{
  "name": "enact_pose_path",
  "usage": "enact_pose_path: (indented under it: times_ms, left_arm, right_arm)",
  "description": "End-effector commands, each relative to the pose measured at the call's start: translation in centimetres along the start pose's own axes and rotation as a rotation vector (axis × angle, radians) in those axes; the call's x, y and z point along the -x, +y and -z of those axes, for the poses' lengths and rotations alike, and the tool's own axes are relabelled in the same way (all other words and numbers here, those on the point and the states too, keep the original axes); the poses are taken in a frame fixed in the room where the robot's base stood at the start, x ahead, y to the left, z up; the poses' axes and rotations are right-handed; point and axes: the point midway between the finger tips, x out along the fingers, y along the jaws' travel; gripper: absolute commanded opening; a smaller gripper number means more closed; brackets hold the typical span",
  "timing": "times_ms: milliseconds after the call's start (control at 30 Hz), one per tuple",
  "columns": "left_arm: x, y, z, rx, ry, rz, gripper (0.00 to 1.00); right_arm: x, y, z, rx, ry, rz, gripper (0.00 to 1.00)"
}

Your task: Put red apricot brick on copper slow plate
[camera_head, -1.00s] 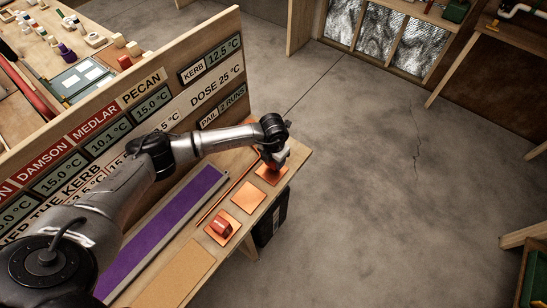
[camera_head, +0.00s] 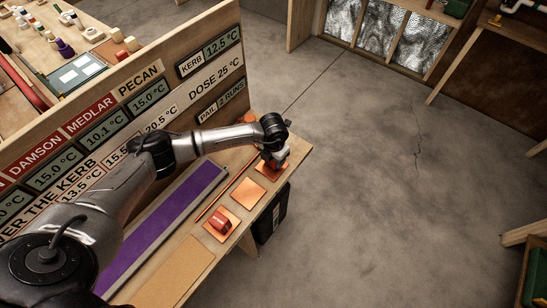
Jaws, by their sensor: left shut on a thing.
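Three copper plates lie in a row on the bench: a near plate (camera_head: 211,233), a middle plate (camera_head: 248,194) and a far plate (camera_head: 262,172). A small red brick (camera_head: 221,224) rests on the near plate; its marking is too small to read. My left gripper (camera_head: 274,163) points down at the far plate, at the bench's far end. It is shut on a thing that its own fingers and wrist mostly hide. I cannot tell whether that thing touches the plate. Which plate is the slow one cannot be read. My right gripper is out of view.
An upright sign board (camera_head: 205,100) with temperature labels runs along the bench's back edge. A purple strip (camera_head: 165,230) and a thin copper-coloured rod (camera_head: 225,187) lie on the bench. A dark bin (camera_head: 272,215) stands beside it. The concrete floor to the right is clear.

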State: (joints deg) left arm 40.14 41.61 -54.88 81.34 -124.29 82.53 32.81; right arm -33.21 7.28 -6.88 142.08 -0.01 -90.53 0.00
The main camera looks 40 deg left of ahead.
Motion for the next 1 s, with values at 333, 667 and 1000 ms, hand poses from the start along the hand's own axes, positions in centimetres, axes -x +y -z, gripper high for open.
enact_pose_path:
  times_ms: [333,667,1000]
  left_arm:
    - [-0.53,-0.02,-0.02,0.000,0.000,0.000,0.22]
    - [-0.74,-0.01,-0.02,0.000,0.000,0.000,0.65]
    - [-0.76,-0.01,-0.01,0.000,0.000,0.000,0.83]
  right_arm:
    - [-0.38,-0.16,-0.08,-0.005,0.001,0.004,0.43]
    - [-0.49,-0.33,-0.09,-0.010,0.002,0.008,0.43]
    - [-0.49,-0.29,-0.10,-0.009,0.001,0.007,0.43]
